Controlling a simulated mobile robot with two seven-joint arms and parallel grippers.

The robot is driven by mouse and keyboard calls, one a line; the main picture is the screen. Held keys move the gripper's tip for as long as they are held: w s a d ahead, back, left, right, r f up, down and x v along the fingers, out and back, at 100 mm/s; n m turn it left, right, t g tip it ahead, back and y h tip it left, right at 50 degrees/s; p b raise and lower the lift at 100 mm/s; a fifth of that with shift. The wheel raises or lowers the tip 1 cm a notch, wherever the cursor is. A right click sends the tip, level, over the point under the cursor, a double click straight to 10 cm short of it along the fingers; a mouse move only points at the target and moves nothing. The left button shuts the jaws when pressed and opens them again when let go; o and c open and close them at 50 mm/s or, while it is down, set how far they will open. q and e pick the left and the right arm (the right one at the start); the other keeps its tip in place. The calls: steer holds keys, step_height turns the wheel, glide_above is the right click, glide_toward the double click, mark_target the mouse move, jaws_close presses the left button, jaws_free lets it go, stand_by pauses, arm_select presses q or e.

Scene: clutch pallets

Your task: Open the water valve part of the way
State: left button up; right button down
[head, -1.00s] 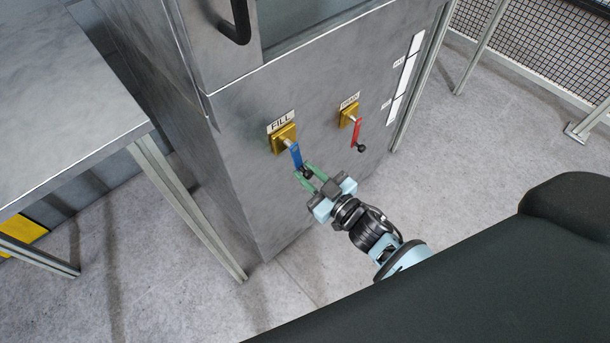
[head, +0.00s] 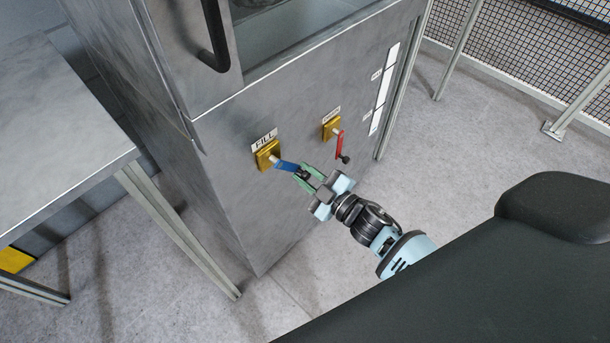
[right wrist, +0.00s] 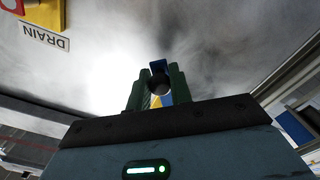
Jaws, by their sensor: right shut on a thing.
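The water valve marked FILL has a brass body (head: 266,156) and a blue lever (head: 286,166) on the front of the grey metal cabinet. The lever points right and slightly down. My right gripper (head: 306,177) is shut on the black knob at the lever's free end, and its green fingers hide most of the knob. In the right wrist view the dark round knob (right wrist: 159,84) sits between the two green fingers, with a bit of blue behind it. My left gripper is in neither view.
To the right, a DRAIN valve with a brass body (head: 329,127) has a red lever (head: 339,145) hanging down, close to my gripper. A black door handle (head: 216,35) is above. A grey table (head: 62,140) stands at left. Open floor lies to the right.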

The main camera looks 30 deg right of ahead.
steer(key=c, duration=1.3)
jaws_free()
steer(key=v, duration=0.8)
